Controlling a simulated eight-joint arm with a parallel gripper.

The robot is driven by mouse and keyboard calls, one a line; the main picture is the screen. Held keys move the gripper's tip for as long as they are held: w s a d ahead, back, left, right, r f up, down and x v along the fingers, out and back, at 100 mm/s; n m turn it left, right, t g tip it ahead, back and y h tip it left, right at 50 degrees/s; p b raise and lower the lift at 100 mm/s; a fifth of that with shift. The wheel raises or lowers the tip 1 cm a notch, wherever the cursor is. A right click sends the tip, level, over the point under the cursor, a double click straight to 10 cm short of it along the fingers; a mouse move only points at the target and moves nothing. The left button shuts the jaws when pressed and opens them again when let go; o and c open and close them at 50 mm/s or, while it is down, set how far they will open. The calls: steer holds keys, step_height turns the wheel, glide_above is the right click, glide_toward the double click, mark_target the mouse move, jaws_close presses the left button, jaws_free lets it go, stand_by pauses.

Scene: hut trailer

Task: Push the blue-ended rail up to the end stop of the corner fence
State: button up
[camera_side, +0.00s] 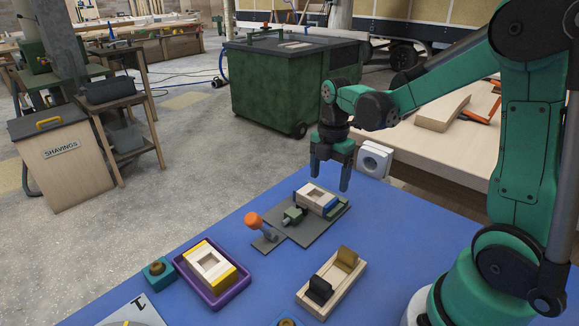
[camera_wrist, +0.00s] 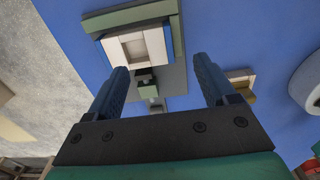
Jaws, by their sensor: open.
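The pale rails form a small frame with a square opening (camera_side: 314,196) on a grey plate on the blue table; it also shows in the wrist view (camera_wrist: 113,50). A blue end (camera_side: 332,209) shows at the frame's right side. The green corner fence (camera_wrist: 130,15) runs along the frame's far edge in the wrist view. Whether the blue-ended rail touches the end stop I cannot tell. My gripper (camera_side: 330,183) is open and empty above the plate, behind the frame in the side view. Its two fingers (camera_wrist: 160,66) are spread in the wrist view.
A purple tray (camera_side: 197,288) holds a yellow-edged frame. A wooden holder (camera_side: 322,303) stands in front. A white socket (camera_side: 375,160) is behind. Blue tabletop is bare between them.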

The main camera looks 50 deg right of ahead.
mark_target(327, 199)
steer(key=shift+f, duration=0.1)
steer(key=shift+f, duration=2.7)
jaws_close()
jaws_free()
steer(key=shift+r, duration=2.85)
